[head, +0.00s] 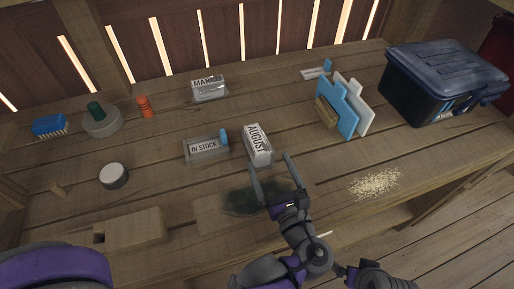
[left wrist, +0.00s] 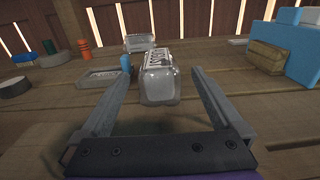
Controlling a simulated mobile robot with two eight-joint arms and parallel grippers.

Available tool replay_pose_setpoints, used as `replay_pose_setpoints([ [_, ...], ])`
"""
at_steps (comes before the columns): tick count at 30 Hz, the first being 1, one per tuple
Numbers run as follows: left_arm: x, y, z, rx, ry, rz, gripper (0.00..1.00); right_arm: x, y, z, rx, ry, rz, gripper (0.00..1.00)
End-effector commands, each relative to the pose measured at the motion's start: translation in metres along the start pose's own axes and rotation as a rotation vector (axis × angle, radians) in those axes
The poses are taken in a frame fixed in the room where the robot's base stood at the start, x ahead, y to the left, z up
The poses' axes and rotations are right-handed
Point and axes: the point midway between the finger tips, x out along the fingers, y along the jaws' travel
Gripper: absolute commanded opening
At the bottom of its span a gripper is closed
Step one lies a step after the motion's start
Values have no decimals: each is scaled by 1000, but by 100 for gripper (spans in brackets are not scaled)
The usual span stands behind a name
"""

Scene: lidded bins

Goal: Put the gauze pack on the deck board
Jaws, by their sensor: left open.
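A clear-wrapped white pack labelled AUGUST (head: 257,145) stands on the wooden bench and looks like a gauze pack; it also shows in the left wrist view (left wrist: 160,82). A similar pack labelled MAR… (head: 209,88) lies farther back, its label partly unreadable. My left gripper (head: 270,162) is open, with its fingers pointing at the AUGUST pack. In the left wrist view the pack sits centred between the fingertips or just beyond them; I cannot tell if they touch. I cannot tell which plank is the deck board. My right gripper is not in view.
An IN STOCK tray (head: 205,148) sits just left of the AUGUST pack. A blue stand (head: 337,112) and a dark lidded bin (head: 440,85) are at right. Sawdust (head: 375,183) and a dark stain (head: 245,200) mark the front. A wooden block (head: 135,227) lies front left.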

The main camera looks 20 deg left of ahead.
Motion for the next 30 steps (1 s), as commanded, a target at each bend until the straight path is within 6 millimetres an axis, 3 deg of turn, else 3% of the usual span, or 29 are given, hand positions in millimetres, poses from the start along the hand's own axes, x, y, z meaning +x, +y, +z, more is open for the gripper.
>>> replay_pose_setpoints([
  [6, 35, 1, 1, 1, 0, 4, 100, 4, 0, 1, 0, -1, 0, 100],
  [11, 45, 1, 1, 0, 0, 2, 100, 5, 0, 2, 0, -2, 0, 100],
  [21, 90, 4, -2, 1, -1, 3, 100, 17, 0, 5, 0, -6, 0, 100],
  [30, 94, 3, -1, 0, -1, 0, 100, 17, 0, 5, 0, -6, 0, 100],
])
